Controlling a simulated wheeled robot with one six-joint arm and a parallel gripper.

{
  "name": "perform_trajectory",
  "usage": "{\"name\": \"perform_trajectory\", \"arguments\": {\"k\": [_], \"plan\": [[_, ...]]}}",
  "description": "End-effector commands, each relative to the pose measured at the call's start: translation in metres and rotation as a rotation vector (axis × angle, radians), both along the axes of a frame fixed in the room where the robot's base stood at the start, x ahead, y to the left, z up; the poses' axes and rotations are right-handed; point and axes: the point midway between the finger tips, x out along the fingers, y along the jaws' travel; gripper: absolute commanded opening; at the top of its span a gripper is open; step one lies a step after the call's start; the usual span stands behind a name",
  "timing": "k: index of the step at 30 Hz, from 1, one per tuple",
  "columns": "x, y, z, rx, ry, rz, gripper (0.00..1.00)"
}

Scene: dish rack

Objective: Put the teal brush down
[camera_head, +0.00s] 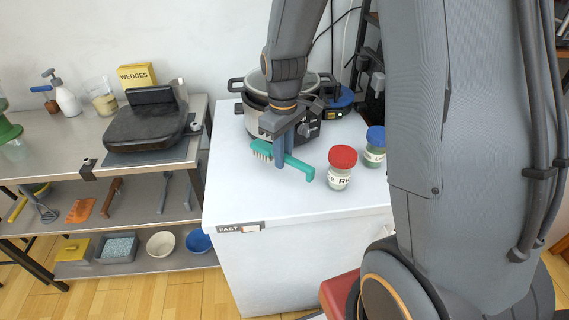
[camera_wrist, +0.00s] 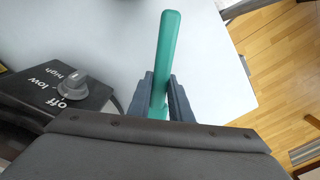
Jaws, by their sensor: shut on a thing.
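The teal brush (camera_head: 299,167) has a handle pointing to the lower right and pale bristles at its left end. My gripper (camera_head: 284,163) is shut on the brush, just over the white cabinet top (camera_head: 238,192). In the wrist view the teal handle (camera_wrist: 167,52) stands up between the two dark fingers of my gripper (camera_wrist: 160,95), with the white surface beyond it. I cannot tell whether the brush touches the cabinet top. The brush head is hidden in the wrist view.
A red-lidded jar (camera_head: 341,170) stands right of the brush, with a blue-lidded jar (camera_head: 375,148) behind it. A slow cooker (camera_head: 252,112) stands behind my gripper. The front left of the cabinet top is clear. A metal shelf table (camera_head: 60,160) stands at left.

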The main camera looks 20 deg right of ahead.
Motion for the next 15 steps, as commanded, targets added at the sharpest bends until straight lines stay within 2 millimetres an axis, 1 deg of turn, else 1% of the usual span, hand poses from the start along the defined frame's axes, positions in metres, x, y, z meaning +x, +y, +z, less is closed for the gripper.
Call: {"name": "perform_trajectory", "arguments": {"k": [3,6,9,15], "plan": [[-0.002,-0.001,-0.018,0.0,0.006,-0.002,0.0],[-0.001,-0.001,-0.029,0.0,0.005,-0.003,0.0],[-0.001,-0.002,-0.035,0.0,0.002,-0.004,0.0],[-0.001,-0.002,-0.036,0.0,0.001,-0.005,0.0]]}}
